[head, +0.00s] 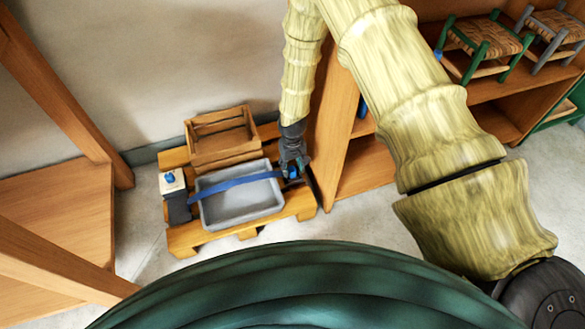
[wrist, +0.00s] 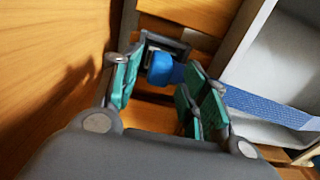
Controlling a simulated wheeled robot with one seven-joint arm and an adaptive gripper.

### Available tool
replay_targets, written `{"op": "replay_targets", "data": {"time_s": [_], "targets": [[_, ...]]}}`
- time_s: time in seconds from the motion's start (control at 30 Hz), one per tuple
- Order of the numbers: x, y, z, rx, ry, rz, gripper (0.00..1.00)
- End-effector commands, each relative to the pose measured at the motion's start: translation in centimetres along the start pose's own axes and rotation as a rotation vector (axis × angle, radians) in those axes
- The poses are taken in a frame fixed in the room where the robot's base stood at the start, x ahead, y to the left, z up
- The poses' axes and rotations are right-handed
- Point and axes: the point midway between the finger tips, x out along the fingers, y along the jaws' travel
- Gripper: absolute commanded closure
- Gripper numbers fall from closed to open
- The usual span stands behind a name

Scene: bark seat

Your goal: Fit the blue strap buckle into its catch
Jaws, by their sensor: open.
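The blue buckle (wrist: 162,68) sits between my gripper's teal finger pads in the wrist view, at the mouth of a dark grey frame that looks like the catch (wrist: 178,46). Whether it is seated there I cannot tell. The blue strap (head: 236,183) runs from the buckle leftwards across a grey tray in the head view; it also shows in the wrist view (wrist: 268,108). My gripper (head: 293,168) is open around the buckle, low at the tray's right end. In the head view it hides most of the buckle and catch.
The grey tray (head: 243,212) and a wooden crate (head: 222,153) stand on a wooden pallet (head: 187,241). A white block with a blue top (head: 172,184) stands at the strap's left end. A wooden shelf unit (head: 343,150) rises close to the right of my gripper.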

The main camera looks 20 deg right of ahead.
Motion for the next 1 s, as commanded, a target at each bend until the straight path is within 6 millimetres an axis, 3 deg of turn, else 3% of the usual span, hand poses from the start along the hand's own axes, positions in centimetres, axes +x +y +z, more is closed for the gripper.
{"op": "replay_targets", "data": {"time_s": [0.03, 0.2, 0.5, 1.0], "targets": [[-1.6, 0.0, -0.1, 0.001, 0.002, 0.000, 0.56], [-4.8, 0.0, -0.1, 0.000, 0.002, 0.000, 0.56], [-8.9, 0.0, -0.1, 0.001, 0.001, 0.000, 0.56], [-9.8, 0.0, 0.0, 0.000, 0.000, 0.000, 0.56]]}}
